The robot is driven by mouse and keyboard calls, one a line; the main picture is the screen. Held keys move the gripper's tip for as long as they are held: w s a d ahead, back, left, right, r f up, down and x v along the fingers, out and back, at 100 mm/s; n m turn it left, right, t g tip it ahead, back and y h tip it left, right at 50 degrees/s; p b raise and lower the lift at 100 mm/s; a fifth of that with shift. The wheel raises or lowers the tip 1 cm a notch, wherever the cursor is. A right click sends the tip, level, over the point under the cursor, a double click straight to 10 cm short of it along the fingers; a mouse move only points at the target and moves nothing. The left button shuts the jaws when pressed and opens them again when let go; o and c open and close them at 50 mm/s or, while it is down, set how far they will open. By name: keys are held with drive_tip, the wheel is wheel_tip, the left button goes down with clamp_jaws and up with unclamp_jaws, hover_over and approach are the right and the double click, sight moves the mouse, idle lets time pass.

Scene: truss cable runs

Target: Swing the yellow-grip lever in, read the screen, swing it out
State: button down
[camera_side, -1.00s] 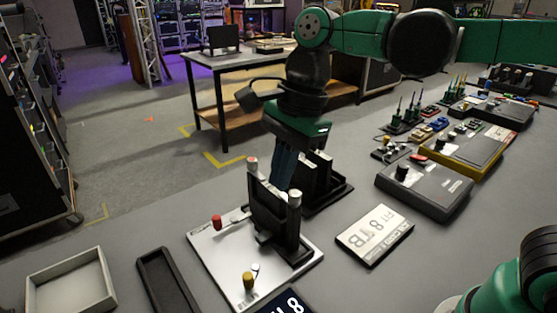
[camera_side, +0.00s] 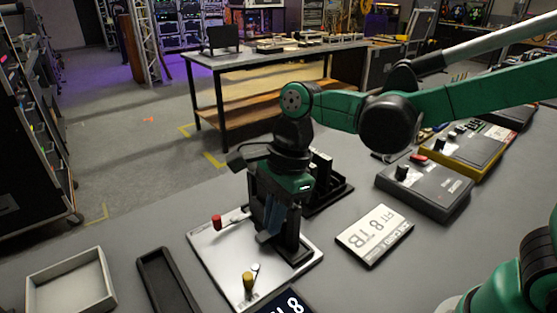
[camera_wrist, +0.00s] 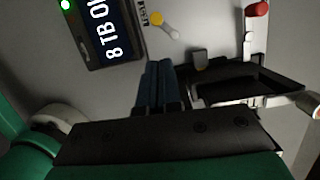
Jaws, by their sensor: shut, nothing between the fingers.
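The yellow-grip lever (camera_side: 249,281) is at the near end of a white plate (camera_side: 213,258); its yellow grip also shows in the wrist view (camera_wrist: 156,19). A red-grip lever (camera_side: 217,222) is at the plate's left edge, and in the wrist view (camera_wrist: 257,9). The dark screen (camera_side: 289,302) is cut off at the bottom of the side view. In the wrist view, the screen (camera_wrist: 112,35) shows "8 TB O", cut off, beside a green light. My gripper (camera_side: 268,236) is shut and empty, low over the plate by the black upright holder (camera_side: 291,241), apart from the yellow grip.
A card reading "FIT 8 TB" (camera_side: 375,235) lies right of the plate. A grey tray (camera_side: 71,250) and a narrow black tray (camera_side: 164,282) lie to its left. A grey box with a black knob (camera_side: 424,189) stands further right. The black holder is close beside my fingers.

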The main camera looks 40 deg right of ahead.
sight(251, 275)
drive_tip(key=x, duration=0.9)
drive_tip(key=shift+a+r+m+t, duration=0.1)
drive_tip(key=shift+a+m+t, duration=0.05)
drive_tip(key=shift+m, duration=0.6)
drive_tip(key=shift+a+m+t, duration=0.1)
drive_tip(key=shift+m+t, duration=0.05)
drive_tip(key=shift+m, duration=0.6)
drive_tip(key=shift+w+a, duration=0.15)
drive_tip(key=shift+a, duration=0.35)
idle(2.0)
drive_tip(key=shift+w+a, duration=0.45)
idle(2.6)
